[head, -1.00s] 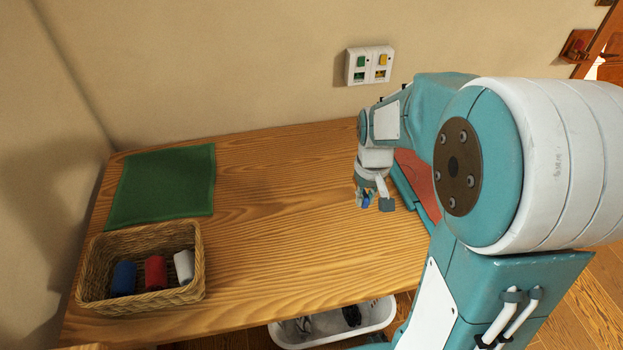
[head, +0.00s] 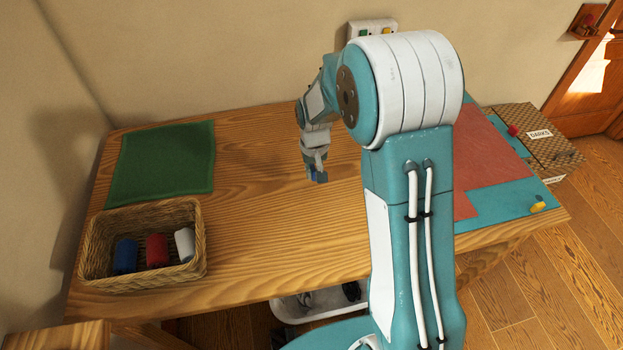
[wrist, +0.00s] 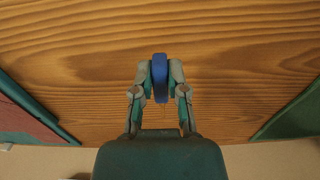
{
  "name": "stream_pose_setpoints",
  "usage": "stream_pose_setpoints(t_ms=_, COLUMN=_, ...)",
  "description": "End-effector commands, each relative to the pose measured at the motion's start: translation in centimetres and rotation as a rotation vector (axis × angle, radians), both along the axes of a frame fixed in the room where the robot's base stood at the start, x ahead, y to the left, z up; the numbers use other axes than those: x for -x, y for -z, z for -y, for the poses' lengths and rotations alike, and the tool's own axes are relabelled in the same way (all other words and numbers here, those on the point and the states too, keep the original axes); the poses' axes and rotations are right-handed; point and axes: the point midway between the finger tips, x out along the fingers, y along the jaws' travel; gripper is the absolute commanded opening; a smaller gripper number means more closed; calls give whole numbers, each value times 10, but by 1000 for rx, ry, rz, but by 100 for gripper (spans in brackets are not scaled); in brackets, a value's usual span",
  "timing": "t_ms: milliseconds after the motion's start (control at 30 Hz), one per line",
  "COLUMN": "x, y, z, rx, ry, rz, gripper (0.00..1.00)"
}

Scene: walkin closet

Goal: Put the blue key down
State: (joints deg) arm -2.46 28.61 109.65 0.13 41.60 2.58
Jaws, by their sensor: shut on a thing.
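The blue key (wrist: 160,78) is held between the two fingers of my gripper (wrist: 160,85) in the wrist view, over bare wood. In the head view my gripper (head: 316,176) hangs above the middle of the wooden table (head: 255,220), with a small bit of blue at its tips. I cannot tell how high above the wood the key is. The gripper is between the green mat on the left and the red and teal mat on the right.
The green mat (head: 160,165) lies at the back left. A wicker basket (head: 190,278) with blue, red and white rolls stands in front of it. A red and teal mat (head: 490,170) lies at the right, with a yellow thing (head: 537,207) on its corner. Bare wood surrounds the gripper.

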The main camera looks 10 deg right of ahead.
Motion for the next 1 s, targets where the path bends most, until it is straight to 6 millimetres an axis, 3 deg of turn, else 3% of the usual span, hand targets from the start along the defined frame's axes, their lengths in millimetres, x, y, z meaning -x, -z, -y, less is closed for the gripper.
stream_pose_setpoints(t_ms=333, x=-5, y=38, z=-5, rx=0, ry=0, rz=-2, gripper=0)
stream_pose_setpoints(t_ms=667, x=-5, y=42, z=-5, rx=0, ry=0, rz=0, gripper=0)
stream_pose_setpoints(t_ms=700, x=-5, y=42, z=-5, rx=0, ry=0, rz=0, gripper=27)
stream_pose_setpoints(t_ms=767, x=-5, y=42, z=-5, rx=0, ry=0, rz=0, gripper=53)
stream_pose_setpoints(t_ms=1000, x=-5, y=41, z=-5, rx=0, ry=0, rz=0, gripper=53)
